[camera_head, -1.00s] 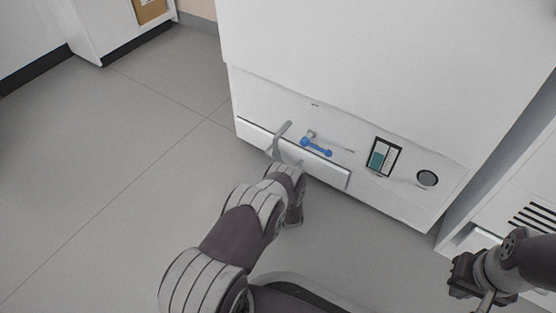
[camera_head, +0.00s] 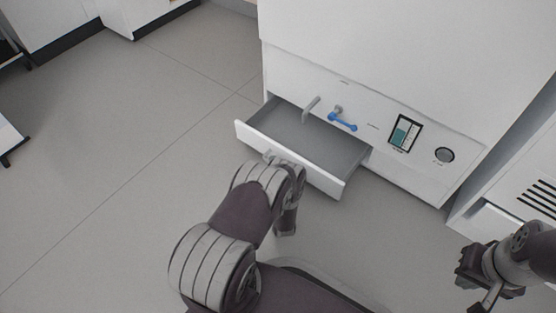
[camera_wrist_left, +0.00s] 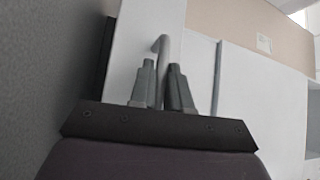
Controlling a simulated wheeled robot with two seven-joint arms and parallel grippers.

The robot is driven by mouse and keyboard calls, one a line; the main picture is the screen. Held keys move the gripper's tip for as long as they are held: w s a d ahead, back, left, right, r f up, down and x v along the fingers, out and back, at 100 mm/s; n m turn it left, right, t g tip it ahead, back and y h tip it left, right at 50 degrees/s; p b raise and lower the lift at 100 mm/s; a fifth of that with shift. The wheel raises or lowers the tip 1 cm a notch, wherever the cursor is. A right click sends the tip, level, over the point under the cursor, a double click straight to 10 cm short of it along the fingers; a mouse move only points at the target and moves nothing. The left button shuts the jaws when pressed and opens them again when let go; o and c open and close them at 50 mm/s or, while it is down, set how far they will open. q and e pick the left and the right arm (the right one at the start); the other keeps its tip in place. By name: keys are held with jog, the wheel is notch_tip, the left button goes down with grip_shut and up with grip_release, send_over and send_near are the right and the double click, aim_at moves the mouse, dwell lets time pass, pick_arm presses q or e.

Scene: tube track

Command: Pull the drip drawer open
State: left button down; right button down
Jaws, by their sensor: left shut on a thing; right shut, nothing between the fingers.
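The drip drawer (camera_head: 310,178) of the white cabinet stands open, its grey, empty-looking inside visible from above. In the left wrist view, my left gripper (camera_wrist_left: 163,66) is shut on the drawer's grey handle (camera_wrist_left: 162,46), which stands up between the two fingers. In the head view my left wrist hides most of the handle and the left fingers at the drawer front. My right gripper (camera_head: 472,268) is shut and empty at the lower right, apart from the drawer.
A grey spout (camera_head: 311,108) and a blue lever (camera_head: 343,122) stick out of the cabinet above the drawer. A display panel (camera_head: 405,133) and a round dial (camera_head: 444,155) are to their right. Bare floor lies left of the drawer.

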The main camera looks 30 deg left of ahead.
pick_arm(q)
jog(key=shift+s, duration=0.8)
pick_arm(e)
jog(key=shift+s+r, duration=0.15)
jog(key=shift+s, duration=0.25)
pick_arm(q)
jog(key=c, duration=1.2)
grip_release()
